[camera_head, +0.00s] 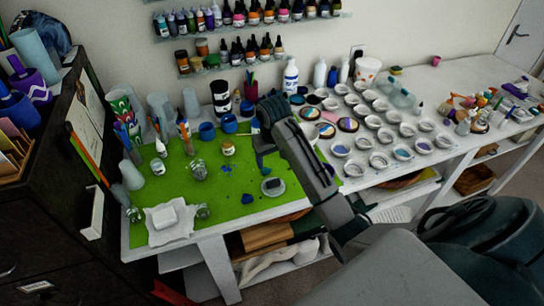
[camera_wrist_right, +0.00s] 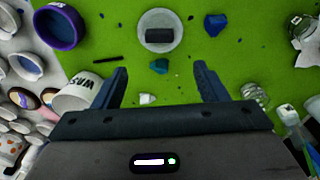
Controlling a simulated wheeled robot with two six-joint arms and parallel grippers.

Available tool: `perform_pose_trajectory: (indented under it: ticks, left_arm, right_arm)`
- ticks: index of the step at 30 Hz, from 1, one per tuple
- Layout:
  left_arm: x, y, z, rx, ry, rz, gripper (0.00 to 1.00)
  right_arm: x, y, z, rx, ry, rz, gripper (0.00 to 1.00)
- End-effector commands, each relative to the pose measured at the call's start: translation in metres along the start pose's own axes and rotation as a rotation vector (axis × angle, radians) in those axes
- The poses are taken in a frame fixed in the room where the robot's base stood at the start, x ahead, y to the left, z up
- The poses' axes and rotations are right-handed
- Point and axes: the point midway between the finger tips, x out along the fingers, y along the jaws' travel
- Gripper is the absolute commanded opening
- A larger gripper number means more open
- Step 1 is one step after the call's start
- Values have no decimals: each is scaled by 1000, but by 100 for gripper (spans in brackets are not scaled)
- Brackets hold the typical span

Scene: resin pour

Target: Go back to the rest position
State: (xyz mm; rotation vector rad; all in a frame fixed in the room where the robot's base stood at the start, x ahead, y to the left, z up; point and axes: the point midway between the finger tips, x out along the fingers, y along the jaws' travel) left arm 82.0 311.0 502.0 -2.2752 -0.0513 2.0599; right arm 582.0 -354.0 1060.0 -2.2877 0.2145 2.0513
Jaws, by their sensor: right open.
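My right arm reaches in from the lower right in the head view, and its gripper (camera_head: 262,152) hangs over the green mat (camera_head: 230,206). In the right wrist view the gripper (camera_wrist_right: 160,84) is open, with nothing between its two fingers. A round pale dish (camera_wrist_right: 160,14) with a dark block on it lies on the mat beyond the fingertips. A teal piece (camera_wrist_right: 159,66) and a small white piece (camera_wrist_right: 147,99) lie on the mat around the finger gap. My left gripper is not in view.
A white cup with lettering (camera_wrist_right: 82,93) stands beside the left finger in the wrist view. Glass jars (camera_head: 199,170) and blue cups (camera_head: 207,131) stand on the mat. Many small bowls (camera_head: 380,160) crowd the table to the right. A dark cabinet stands at left.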

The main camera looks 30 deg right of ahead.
Motion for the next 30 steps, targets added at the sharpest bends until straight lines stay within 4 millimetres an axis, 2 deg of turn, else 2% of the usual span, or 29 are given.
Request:
perform_pose_trajectory:
  ticks: [8,11,13,17,21,27,30]
  left_arm:
    - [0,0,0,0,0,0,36]
    - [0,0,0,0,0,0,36]
    - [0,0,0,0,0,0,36]
    - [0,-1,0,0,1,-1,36]
    - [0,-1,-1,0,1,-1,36]
    - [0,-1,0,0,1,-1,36]
    - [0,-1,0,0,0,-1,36]
  right_arm:
    - [1,0,1,-1,0,0,67]
    - [7,-3,10,-9,3,1,67]
    - [17,-7,25,-23,9,3,67]
    - [41,-16,70,-63,36,9,67]
    - [58,-27,130,-109,73,10,67]
    - [62,-37,211,-162,129,7,67]
    - [57,-39,240,-179,152,6,67]
